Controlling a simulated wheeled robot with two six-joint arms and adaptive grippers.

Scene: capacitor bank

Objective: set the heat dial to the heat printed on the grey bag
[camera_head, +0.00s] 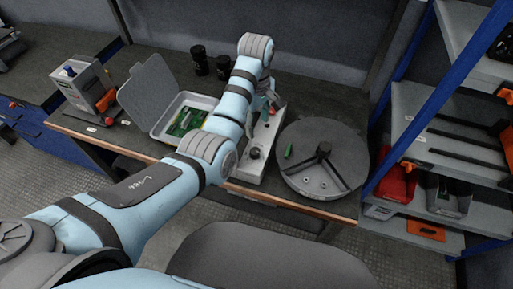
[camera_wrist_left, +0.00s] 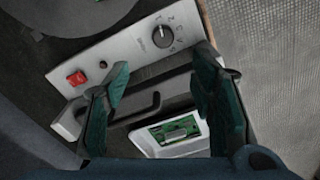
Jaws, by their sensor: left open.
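The heat dial (camera_wrist_left: 162,37) is a round black knob on the pale front panel (camera_wrist_left: 118,58) of a long narrow device, with small marks around it too blurred to read. In the head view the dial (camera_head: 255,153) shows at the device's near end. My left gripper (camera_wrist_left: 160,78) is open and empty over the device, its fingers spread apart from the knob. In the head view my left gripper (camera_head: 268,98) is partly hidden behind my arm, at the device's far end. I cannot pick out a grey bag or its printed heat. My right gripper is not in view.
A red switch (camera_wrist_left: 77,77) sits on the same panel. A round grey turntable (camera_head: 322,158) stands right of the device. A white tray with green boards (camera_head: 185,121) and a raised lid is left. Shelves (camera_head: 440,140) stand far right; a grey box (camera_head: 85,84) is far left.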

